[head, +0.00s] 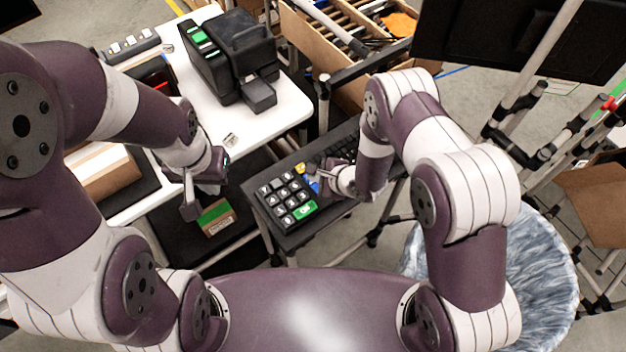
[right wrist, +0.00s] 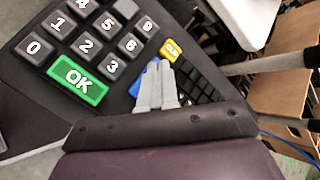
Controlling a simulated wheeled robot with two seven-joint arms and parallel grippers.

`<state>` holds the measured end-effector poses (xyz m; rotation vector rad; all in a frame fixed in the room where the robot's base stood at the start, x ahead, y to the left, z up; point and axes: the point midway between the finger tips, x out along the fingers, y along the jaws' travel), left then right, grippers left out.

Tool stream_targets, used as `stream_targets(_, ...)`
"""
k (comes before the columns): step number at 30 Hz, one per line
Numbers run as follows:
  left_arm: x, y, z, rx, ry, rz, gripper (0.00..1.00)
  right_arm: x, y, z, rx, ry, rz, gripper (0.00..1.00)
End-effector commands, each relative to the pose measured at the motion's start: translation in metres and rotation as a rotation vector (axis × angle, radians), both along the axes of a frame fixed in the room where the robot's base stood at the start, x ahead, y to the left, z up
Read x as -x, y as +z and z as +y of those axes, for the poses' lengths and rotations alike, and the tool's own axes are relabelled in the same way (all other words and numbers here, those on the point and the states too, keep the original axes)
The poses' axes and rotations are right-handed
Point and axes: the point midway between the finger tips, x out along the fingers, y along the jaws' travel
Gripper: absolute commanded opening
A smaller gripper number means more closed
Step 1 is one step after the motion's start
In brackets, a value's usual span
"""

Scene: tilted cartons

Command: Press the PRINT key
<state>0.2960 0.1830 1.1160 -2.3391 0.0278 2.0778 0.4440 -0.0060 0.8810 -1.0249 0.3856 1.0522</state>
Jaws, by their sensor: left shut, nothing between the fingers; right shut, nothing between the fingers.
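A black keypad with dark number keys (head: 283,195) stands on a dark shelf in front of me. It has a green OK key (head: 303,211), which also shows in the right wrist view (right wrist: 78,80), and a yellow CLR key (right wrist: 171,51). A blue key (right wrist: 137,85) is partly hidden by my right fingers, and its label cannot be read. No PRINT label is legible. My right gripper (head: 322,177) is shut and empty, its fingertips (right wrist: 157,68) over or at the blue key; contact cannot be told. My left gripper (head: 190,210) is shut and empty, left of the keypad.
A black keyboard (head: 341,150) lies beside the keypad. A black printer-like device (head: 228,60) with green lights stands on a white table (head: 290,108). A carton with a green label (head: 216,218) lies below my left gripper. Metal poles and a bin (head: 545,270) stand at the right.

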Motion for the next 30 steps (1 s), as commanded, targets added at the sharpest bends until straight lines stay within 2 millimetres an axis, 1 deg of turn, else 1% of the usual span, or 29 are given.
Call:
stream_targets(5, 0.0, -0.001, 0.0, 0.0, 0.0, 0.0, 0.0, 0.0, -0.001, 0.0, 0.0, 0.0, 0.0, 0.0)
stream_targets(12, 0.0, -0.006, 0.0, 0.0, 0.0, 0.0, 0.0, 0.0, -0.009, 0.0, 0.0, 0.0, 0.0, 0.0)
stream_targets(30, 0.0, -0.008, 0.0, 0.0, 0.0, 0.0, 0.0, 0.0, -0.011, 0.0, 0.0, 0.0, 0.0, 0.0)
